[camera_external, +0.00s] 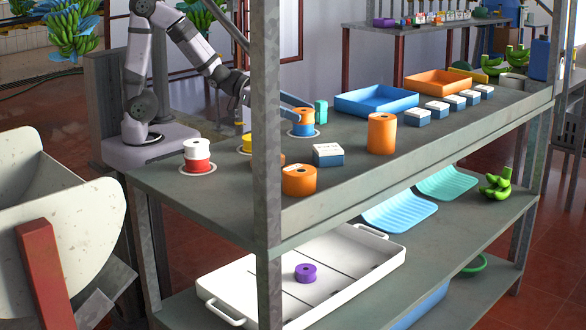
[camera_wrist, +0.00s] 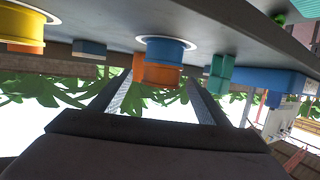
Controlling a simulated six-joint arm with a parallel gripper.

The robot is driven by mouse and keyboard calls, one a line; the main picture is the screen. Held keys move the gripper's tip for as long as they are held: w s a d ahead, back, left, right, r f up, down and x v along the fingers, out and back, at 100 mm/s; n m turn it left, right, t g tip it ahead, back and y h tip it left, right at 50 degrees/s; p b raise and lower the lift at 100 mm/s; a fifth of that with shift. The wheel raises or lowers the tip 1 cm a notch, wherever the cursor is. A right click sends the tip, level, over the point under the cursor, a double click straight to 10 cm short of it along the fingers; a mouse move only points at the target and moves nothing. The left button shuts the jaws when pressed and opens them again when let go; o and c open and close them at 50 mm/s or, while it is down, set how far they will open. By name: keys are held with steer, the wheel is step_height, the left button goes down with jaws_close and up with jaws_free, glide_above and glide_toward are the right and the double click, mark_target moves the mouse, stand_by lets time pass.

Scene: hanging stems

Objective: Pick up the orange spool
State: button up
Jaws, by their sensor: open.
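An orange spool (camera_external: 303,115) sits on top of a blue spool (camera_external: 303,129), on a round white marker on the table, just right of the front post. In the wrist view, which is upside down, the orange spool (camera_wrist: 157,76) is against the blue spool (camera_wrist: 166,50). My gripper (camera_wrist: 160,96) is open, with its fingers on either side of the orange spool in that view. I cannot tell whether they touch it. In the external view the post hides part of my gripper.
A white-and-red stack (camera_external: 197,156) and a yellow stack (camera_external: 247,143) stand left. A teal item (camera_external: 321,111) is close by the spool. A white-topped blue box (camera_external: 328,154), an orange roll (camera_external: 299,180) and a taller orange cylinder (camera_external: 381,134) stand in front. Blue (camera_external: 376,101) and orange trays (camera_external: 437,83) lie behind.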

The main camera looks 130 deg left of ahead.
mark_target(316, 134)
steer(key=shift+w+a+p, duration=0.1)
steer(key=shift+w+p, duration=0.15)
steer(key=shift+p, duration=0.5)
steer(key=shift+w+a+f+p, duration=0.15)
steer(key=shift+f+p, duration=0.05)
steer(key=shift+p, duration=0.3)
steer(key=shift+f, duration=0.1)
steer(key=shift+x, duration=2.6)
steer(key=shift+f, duration=0.2)
steer(key=c, duration=1.1)
